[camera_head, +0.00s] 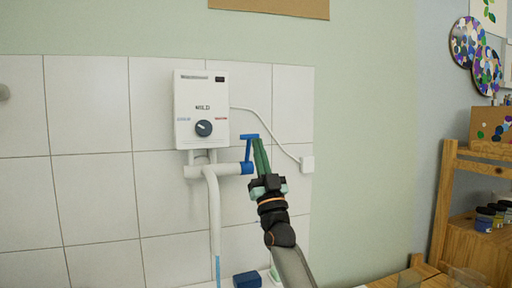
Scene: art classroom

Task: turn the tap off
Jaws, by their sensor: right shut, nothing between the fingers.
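The tap is a white pipe (200,171) below a white wall heater (202,98). A blue lever handle (248,149) stands upright from the blue collar at the pipe's right end. A long white spout (214,213) hangs down, and a blue stream of water (217,268) shows below its end. My right gripper (259,143) has green fingers, shut and empty, pointing up. Its fingertips are just right of the lever's crossbar and overlap its right end in the picture; I cannot tell whether they touch. My left gripper is out of view.
A dark blue block (247,279) lies at the bottom below the tap. A wooden shelf (443,205) with paint jars stands at the right. The wall between is clear.

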